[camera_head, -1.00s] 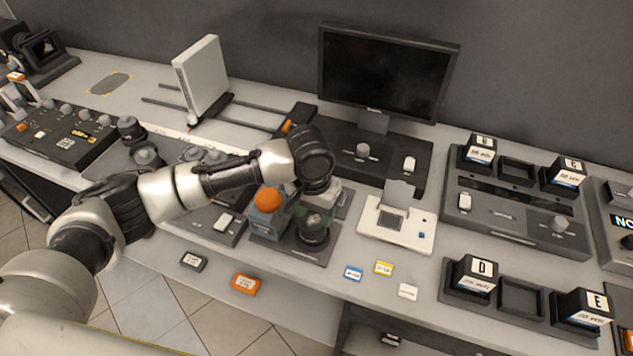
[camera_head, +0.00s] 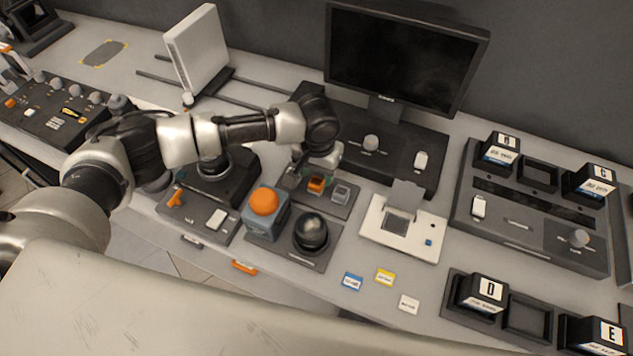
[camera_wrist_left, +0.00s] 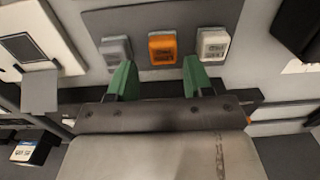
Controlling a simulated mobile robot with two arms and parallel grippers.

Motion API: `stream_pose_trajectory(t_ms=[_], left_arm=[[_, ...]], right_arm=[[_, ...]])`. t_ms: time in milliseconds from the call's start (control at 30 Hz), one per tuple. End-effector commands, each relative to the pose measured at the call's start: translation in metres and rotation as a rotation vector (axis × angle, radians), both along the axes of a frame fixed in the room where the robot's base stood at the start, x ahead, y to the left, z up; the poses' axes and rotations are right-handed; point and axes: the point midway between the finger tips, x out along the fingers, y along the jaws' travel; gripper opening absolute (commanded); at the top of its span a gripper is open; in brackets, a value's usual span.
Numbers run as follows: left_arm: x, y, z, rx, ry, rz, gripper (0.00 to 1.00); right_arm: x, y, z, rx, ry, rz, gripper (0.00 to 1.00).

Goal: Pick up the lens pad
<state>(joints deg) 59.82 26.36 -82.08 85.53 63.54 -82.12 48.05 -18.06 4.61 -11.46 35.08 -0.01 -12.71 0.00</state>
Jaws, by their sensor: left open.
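Three small pads lie in a row on a dark tray (camera_head: 338,209): an orange one (camera_head: 316,185) in the middle, a grey one (camera_head: 341,193) to its right, and a pale one mostly hidden behind my gripper in the head view. I cannot tell by label which is the lens pad. In the left wrist view the orange pad (camera_wrist_left: 162,47) sits between the grey pad (camera_wrist_left: 115,50) and the pale pad (camera_wrist_left: 212,44). My left gripper (camera_wrist_left: 159,70) is open, its green fingers either side of the orange pad's line, apparently not holding anything. My right gripper is not in view.
A blue-grey block with an orange dome (camera_head: 264,204) and a black dome (camera_head: 311,232) stand in front of the tray. A white device (camera_head: 402,228) is to the right. A dark console with a monitor (camera_head: 400,62) stands behind. Small cards lie near the front edge.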

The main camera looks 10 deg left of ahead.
Motion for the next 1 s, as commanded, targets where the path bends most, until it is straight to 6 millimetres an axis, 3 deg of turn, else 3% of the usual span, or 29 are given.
stream_pose_trajectory(t_ms=[333, 633, 667, 900, 1000], left_arm=[[0.002, 0.003, -0.044, 0.001, 0.002, 0.001, 0.51], [0.002, 0.003, -0.052, 0.000, 0.001, 0.000, 0.51], [0.002, 0.003, -0.052, 0.000, 0.001, 0.000, 0.50], [0.002, 0.003, -0.052, 0.000, 0.001, 0.001, 0.15], [0.002, 0.003, -0.052, 0.000, 0.000, 0.001, 0.15]], right_arm=[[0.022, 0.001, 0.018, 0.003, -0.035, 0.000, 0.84], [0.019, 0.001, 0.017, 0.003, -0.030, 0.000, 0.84], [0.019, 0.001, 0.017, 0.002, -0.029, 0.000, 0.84], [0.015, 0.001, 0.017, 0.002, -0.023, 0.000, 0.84], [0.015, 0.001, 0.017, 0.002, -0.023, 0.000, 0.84]])
